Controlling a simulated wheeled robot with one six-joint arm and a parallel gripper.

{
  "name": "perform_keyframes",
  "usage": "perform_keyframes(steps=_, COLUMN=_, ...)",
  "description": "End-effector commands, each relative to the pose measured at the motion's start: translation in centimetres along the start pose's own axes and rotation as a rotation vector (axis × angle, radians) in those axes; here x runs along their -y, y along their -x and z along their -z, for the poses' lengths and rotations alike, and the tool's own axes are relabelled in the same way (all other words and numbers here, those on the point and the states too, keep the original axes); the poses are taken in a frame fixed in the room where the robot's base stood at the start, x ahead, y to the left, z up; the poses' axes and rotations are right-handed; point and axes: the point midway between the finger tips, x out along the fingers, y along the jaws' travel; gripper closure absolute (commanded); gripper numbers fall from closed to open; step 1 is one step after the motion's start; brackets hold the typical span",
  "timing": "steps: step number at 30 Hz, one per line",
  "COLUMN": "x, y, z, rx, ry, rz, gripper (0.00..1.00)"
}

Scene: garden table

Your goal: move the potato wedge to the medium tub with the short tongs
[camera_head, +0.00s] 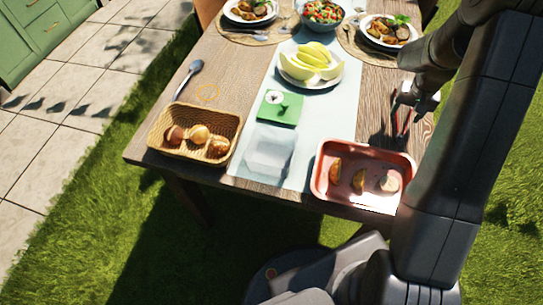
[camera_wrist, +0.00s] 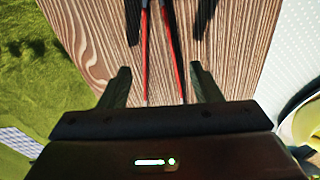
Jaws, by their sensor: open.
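The short tongs with red arms (camera_wrist: 146,62) lie on the wooden table, their two arms running between my gripper's fingers in the wrist view. My gripper (camera_wrist: 158,72) is open, with one finger on each side of them and not visibly touching. In the head view the tongs (camera_head: 407,124) lie behind the red tray, below my gripper (camera_head: 418,98). Two golden potato wedges (camera_head: 335,172) (camera_head: 359,181) lie in the red tray (camera_head: 318,183). A clear, see-through tub (camera_head: 268,152) stands on the pale runner; I cannot tell whether it is the medium one.
A pale lump (camera_head: 389,183) lies in the tray's right part. A wicker basket (camera_head: 163,124) with several brown items stands at left. A green square piece (camera_head: 280,108), a melon plate (camera_head: 310,83) and a spoon (camera_head: 189,76) lie farther back. Plates and a salad bowl fill the far end.

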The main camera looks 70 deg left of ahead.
Motion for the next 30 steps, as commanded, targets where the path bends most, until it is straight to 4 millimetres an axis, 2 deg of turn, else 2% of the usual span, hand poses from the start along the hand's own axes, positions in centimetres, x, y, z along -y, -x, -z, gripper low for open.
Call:
perform_keyframes(steps=1, x=0.0, y=-1.3, z=-0.1, rx=0.000, ry=0.000, rz=0.000, gripper=0.42)
perform_keyframes(steps=6, x=0.0, y=-2.5, z=0.0, rx=0.000, ry=0.000, rz=0.000, gripper=0.42)
perform_keyframes(steps=16, x=0.0, y=-2.5, z=0.0, rx=0.000, ry=0.000, rz=0.000, gripper=0.42)
perform_keyframes(steps=21, x=0.0, y=-2.5, z=0.0, rx=0.000, ry=0.000, rz=0.000, gripper=0.74)
perform_keyframes(steps=30, x=0.0, y=-2.1, z=0.1, rx=-0.001, ry=0.000, rz=0.000, gripper=0.74)
